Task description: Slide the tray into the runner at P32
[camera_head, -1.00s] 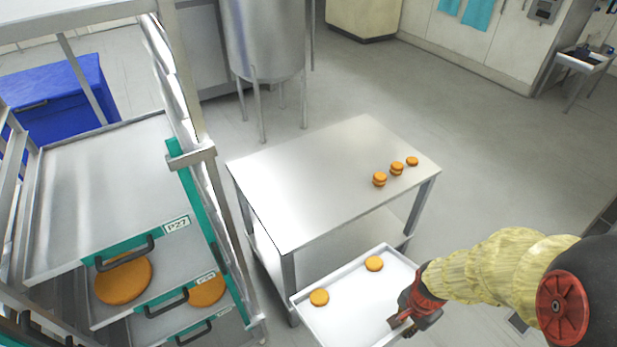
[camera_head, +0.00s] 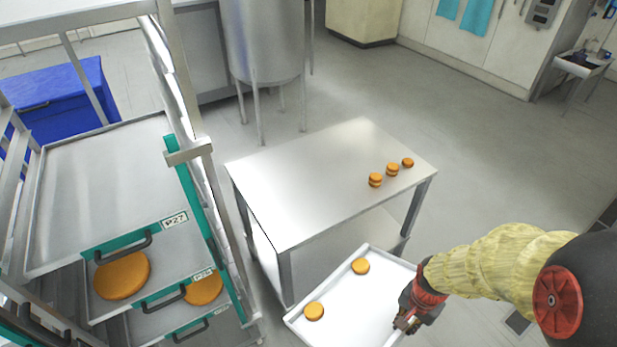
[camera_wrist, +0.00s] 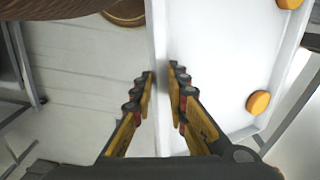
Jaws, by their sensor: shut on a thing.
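A white tray (camera_head: 352,305) with a raised rim hangs in front of the steel table at the lower middle of the head view. Two orange rounds (camera_head: 360,266) (camera_head: 314,311) lie on it. My gripper (camera_head: 408,322) is at its right side. In the wrist view the fingers (camera_wrist: 160,85) stand either side of the tray's wall (camera_wrist: 160,50), shut on it. The rack at the left carries teal-fronted trays with black handles; one label reads P27 (camera_head: 175,220). A lower label (camera_head: 204,274) is too small to read surely. I cannot make out a P32 label.
A steel table (camera_head: 310,185) with several small orange rounds (camera_head: 392,169) stands behind the tray. The rack's upright (camera_head: 180,75) rises at the left. A blue bin (camera_head: 55,100) and a steel tank (camera_head: 262,40) are farther back. Floor at the right is clear.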

